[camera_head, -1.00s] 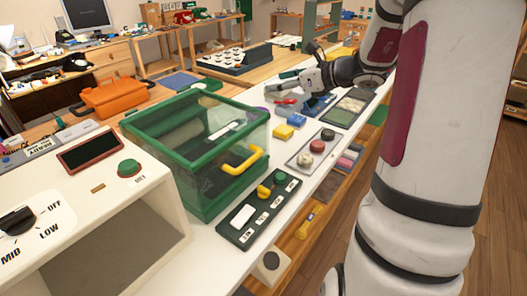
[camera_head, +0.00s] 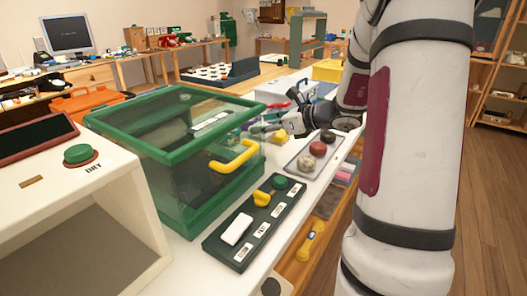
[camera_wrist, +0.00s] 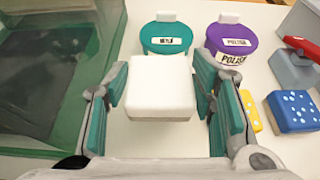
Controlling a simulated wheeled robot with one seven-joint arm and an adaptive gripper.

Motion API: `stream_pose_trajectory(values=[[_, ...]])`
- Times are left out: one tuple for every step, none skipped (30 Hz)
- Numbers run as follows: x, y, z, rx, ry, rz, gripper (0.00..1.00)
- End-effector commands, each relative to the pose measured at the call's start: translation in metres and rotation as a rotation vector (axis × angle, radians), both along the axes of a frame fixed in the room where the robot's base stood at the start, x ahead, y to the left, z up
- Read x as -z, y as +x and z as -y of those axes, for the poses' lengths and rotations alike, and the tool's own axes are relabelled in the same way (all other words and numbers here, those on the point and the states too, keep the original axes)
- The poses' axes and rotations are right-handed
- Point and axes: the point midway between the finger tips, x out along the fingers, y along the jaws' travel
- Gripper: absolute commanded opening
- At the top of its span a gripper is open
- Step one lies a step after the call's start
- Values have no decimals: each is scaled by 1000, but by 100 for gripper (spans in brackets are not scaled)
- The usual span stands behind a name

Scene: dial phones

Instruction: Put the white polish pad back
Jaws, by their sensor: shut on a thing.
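My gripper (camera_wrist: 161,100) is shut on a white block-like pad (camera_wrist: 160,84), held between its teal fingers in the wrist view. Beyond it stand a teal round tin (camera_wrist: 166,37) and a purple round tin (camera_wrist: 232,40) labelled POLISH, both with white tops. In the head view my gripper (camera_head: 268,128) is low over the white counter, just past the far right corner of the green glass case (camera_head: 190,215). The pad cannot be made out there. Whether it touches the counter is unclear.
The green case with a yellow handle (camera_head: 236,158) stands close on the left. A blue dotted block (camera_wrist: 293,110) and a yellow block (camera_wrist: 250,110) lie at right in the wrist view. A tray (camera_head: 300,168) of round knobs and a dark switch panel (camera_head: 248,245) lie nearer.

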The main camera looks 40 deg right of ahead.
Motion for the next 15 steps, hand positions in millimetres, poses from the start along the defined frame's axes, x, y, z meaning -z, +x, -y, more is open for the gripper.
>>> stream_pose_trajectory(values=[[11,0,0,0,3,-2,18],[14,0,0,1,3,-1,18],[18,0,0,1,3,-1,18],[19,0,0,1,2,0,18],[21,0,0,0,1,1,18],[23,0,0,0,0,1,18],[25,0,0,0,1,1,18],[27,0,0,0,1,0,18],[31,0,0,1,2,-1,18],[35,0,0,0,2,-1,18],[39,0,0,0,2,-1,18],[45,0,0,0,3,-1,18],[49,0,0,1,3,-1,18],[54,0,0,1,2,-1,18],[58,0,0,1,2,-1,18]])
